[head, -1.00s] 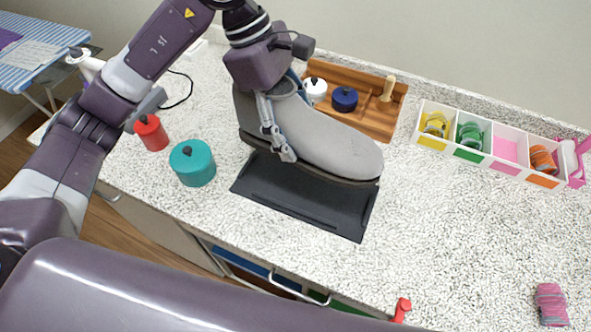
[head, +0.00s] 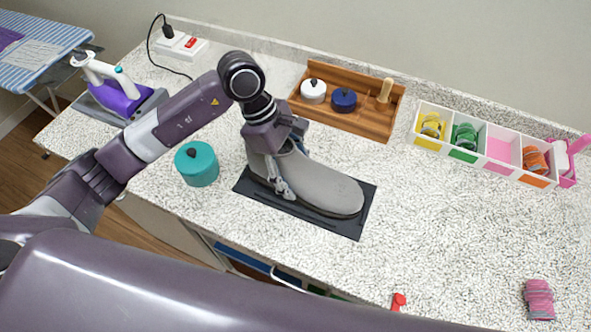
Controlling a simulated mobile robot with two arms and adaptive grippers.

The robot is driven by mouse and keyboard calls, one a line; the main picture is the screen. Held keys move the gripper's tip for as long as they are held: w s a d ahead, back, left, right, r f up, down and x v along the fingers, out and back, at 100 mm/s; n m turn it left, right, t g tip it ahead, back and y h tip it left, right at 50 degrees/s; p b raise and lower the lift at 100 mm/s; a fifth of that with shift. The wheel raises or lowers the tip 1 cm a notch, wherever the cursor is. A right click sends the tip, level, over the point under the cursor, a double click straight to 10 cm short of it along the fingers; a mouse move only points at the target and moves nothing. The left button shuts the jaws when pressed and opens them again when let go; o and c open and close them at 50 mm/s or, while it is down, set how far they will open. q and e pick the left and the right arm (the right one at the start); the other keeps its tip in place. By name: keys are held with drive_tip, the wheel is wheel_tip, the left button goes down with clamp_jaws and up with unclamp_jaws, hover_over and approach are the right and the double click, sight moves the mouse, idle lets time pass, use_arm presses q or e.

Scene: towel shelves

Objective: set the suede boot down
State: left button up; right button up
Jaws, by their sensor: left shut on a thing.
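The grey suede boot (head: 318,184) is upright on the black mat (head: 344,226), its toe pointing right. Its sole appears to rest on the mat, though I cannot tell whether its full weight is down. My left gripper (head: 285,190) comes down from above at the boot's heel end and is shut on the boot's upper. Part of the boot's opening is hidden behind the gripper. My right gripper is not in view.
A teal pot (head: 201,168) stands left of the mat. Behind is a wooden rack (head: 371,122) with white and dark blue pots. A divided tray (head: 468,155) is at the right, a purple iron (head: 122,98) at the left.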

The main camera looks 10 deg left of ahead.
sight(286, 156)
use_arm(q)
drive_tip(key=o, duration=1.5)
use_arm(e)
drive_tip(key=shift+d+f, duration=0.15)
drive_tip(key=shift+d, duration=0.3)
use_arm(q)
drive_tip(key=shift+r, duration=0.1)
drive_tip(key=shift+w+a+r, duration=0.1)
drive_tip(key=shift+a+r, duration=0.05)
drive_tip(key=shift+r, duration=0.1)
drive_tip(key=b+v, duration=0.3)
drive_tip(key=v, duration=0.6)
drive_tip(key=shift+a+r, duration=0.1)
drive_tip(key=shift+r, duration=0.25)
drive_tip(key=shift+b+v, duration=0.35)
drive_tip(key=shift+v, duration=0.45)
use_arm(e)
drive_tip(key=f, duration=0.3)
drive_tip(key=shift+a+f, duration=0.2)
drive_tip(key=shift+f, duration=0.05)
